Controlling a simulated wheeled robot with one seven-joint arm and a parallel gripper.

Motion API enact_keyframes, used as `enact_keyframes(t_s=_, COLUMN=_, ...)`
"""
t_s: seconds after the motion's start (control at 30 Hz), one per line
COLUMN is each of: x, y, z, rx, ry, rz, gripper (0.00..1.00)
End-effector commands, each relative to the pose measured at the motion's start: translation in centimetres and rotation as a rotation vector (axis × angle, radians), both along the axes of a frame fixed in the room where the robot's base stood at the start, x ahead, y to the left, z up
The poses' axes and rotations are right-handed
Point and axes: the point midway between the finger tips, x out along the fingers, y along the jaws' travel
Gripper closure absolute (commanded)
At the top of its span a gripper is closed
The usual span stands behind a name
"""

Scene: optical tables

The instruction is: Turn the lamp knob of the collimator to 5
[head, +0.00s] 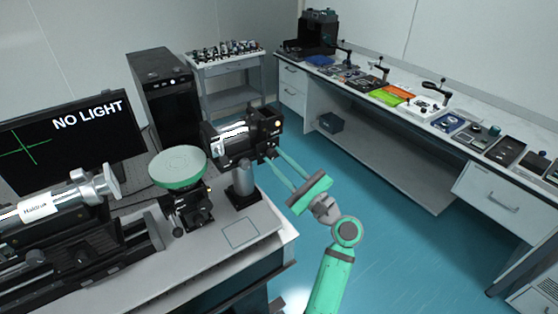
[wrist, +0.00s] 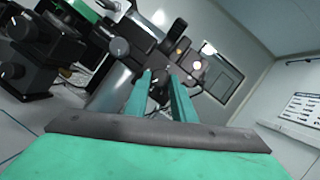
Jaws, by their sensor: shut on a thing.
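The collimator (head: 229,150) is a dark cylinder with a white label, mounted on a grey post at the table's right end. Its dark rear part also shows in the wrist view (wrist: 141,42). My gripper (head: 273,158) reaches it from the right, with its fingertips at the lower rear end. In the wrist view my gripper (wrist: 160,78) has its two green fingers closed around a small dark part, which I take as the lamp knob; the fingers largely hide it. No knob marking or pointer is readable. A small lit spot (wrist: 197,65) shows on the rear. The monitor (head: 75,140) reads "NO LIGHT" beside a green cross.
A green round plate (head: 179,166) on a black stage stands left of the collimator. A white tube instrument (head: 50,204) lies further left. A black computer tower (head: 163,95) stands behind. A long bench (head: 440,175) runs along the right; the blue floor between is clear.

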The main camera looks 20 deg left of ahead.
Motion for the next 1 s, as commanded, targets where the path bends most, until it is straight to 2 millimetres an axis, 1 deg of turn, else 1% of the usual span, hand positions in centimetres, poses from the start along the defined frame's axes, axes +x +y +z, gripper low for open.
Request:
enact_keyframes(t_s=0.2, x=-0.21, y=0.01, z=-0.19, rx=0.094, ry=0.121, rz=-0.001, gripper=0.99)
enact_keyframes(t_s=0.43, x=-0.31, y=0.14, z=-0.23, rx=0.158, ry=0.205, rz=-0.001, gripper=0.99)
enact_keyframes(t_s=0.63, x=-0.33, y=0.19, z=-0.17, rx=0.185, ry=0.238, rz=0.0, gripper=0.99)
enact_keyframes(t_s=1.0, x=-0.33, y=0.24, z=-0.12, rx=0.191, ry=0.244, rz=0.001, gripper=0.99)
